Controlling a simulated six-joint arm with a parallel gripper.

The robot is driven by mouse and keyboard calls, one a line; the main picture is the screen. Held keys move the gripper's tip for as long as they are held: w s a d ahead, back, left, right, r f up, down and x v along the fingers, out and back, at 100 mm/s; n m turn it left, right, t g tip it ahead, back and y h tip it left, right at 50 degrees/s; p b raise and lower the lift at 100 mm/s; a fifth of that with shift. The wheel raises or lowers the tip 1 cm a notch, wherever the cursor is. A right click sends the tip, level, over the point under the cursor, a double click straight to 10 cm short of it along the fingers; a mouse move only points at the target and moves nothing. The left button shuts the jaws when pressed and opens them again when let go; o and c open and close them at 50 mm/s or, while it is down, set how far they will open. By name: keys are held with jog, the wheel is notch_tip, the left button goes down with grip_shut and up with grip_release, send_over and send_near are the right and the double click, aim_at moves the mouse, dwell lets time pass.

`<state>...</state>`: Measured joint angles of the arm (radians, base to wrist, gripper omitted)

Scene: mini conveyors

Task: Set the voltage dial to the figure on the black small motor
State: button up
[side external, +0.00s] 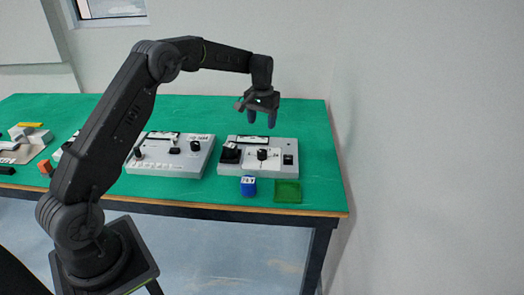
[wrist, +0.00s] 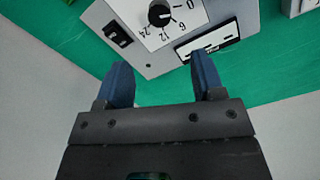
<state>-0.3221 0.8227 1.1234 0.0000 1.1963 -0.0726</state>
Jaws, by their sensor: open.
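The voltage dial is a black round knob (side external: 262,154) on the white plate of the right-hand grey box. In the wrist view the knob (wrist: 160,14) is at the top edge, beside the figures 0, 6, 12 and 24; I cannot tell surely which one its pale mark faces. A small black block (side external: 230,152), possibly the black small motor, sits at the left of that box; any figure on it is too small to read. My gripper (side external: 261,119) hangs above and behind the box, open and empty. Its blue fingers (wrist: 160,64) are apart, away from the knob.
A blue labelled block (side external: 248,187) and a green square tray (side external: 287,191) lie in front. Another grey box (side external: 180,163) stands left. The green table (side external: 305,120) is clear behind and right.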

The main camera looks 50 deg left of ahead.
aim_at(262, 151)
notch_tip(262, 151, down, 12)
jog(key=shift+f, duration=0.1)
jog(key=shift+c, duration=0.3)
jog(key=c, duration=0.9)
jog(key=shift+o, duration=0.2)
jog(key=shift+m, duration=0.4)
jog(key=m, duration=0.3)
jog(key=shift+m, duration=2.5)
